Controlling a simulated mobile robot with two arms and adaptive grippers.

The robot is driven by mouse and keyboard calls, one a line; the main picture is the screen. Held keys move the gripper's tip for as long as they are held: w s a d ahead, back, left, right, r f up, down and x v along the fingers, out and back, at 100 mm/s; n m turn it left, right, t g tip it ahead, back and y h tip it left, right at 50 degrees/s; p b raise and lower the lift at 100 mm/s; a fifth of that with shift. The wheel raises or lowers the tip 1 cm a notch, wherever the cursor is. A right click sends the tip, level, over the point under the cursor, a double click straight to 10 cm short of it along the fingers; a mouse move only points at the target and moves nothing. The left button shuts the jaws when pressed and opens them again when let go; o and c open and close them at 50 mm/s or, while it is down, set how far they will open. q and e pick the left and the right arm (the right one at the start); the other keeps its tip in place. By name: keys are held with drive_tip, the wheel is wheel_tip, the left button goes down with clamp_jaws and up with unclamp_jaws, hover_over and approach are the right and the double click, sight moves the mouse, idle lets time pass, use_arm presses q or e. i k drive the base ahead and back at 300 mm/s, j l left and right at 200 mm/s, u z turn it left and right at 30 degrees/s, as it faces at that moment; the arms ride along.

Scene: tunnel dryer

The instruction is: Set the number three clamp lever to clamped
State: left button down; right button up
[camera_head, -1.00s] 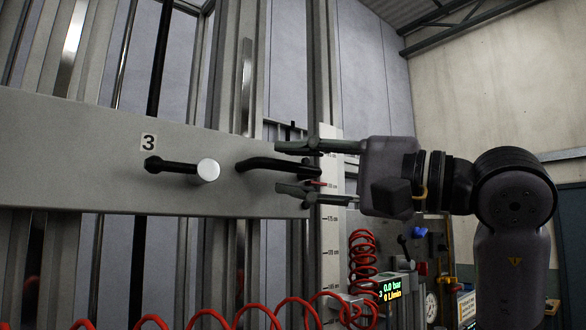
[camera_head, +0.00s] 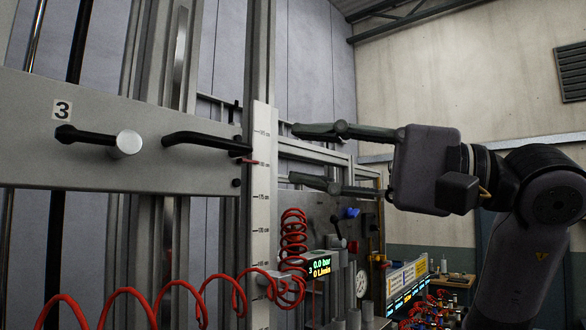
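The plate marked with a number 3 (camera_head: 62,110) fills the left of the view. On it a black lever (camera_head: 84,136) sticks out to the left of a round silver hub (camera_head: 127,144), close to level. To its right is a black bar handle (camera_head: 203,141), fixed to the plate. My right gripper (camera_head: 305,156) is at the right of the plate's end, its two fingers spread one above the other and pointing left. Nothing is between them, and they are clear of the lever and handle. My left gripper is not in view.
A vertical ruled scale (camera_head: 262,200) stands at the plate's right end. A coiled red hose (camera_head: 293,240) hangs below beside a display (camera_head: 318,267) reading 0.0 bar. Gauges and a bench are at lower right. The space in front of the lever is clear.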

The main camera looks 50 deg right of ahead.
sight(127, 142)
drive_tip(key=k+l, duration=0.2)
drive_tip(key=l, duration=0.2)
drive_tip(key=k+l, duration=0.45)
drive_tip(key=l, duration=0.3)
drive_tip(key=k+l, duration=0.2)
drive_tip(key=l, duration=0.2)
drive_tip(key=k+l, duration=0.2)
drive_tip(key=l, duration=0.2)
drive_tip(key=k+l, duration=0.25)
drive_tip(key=l, duration=0.1)
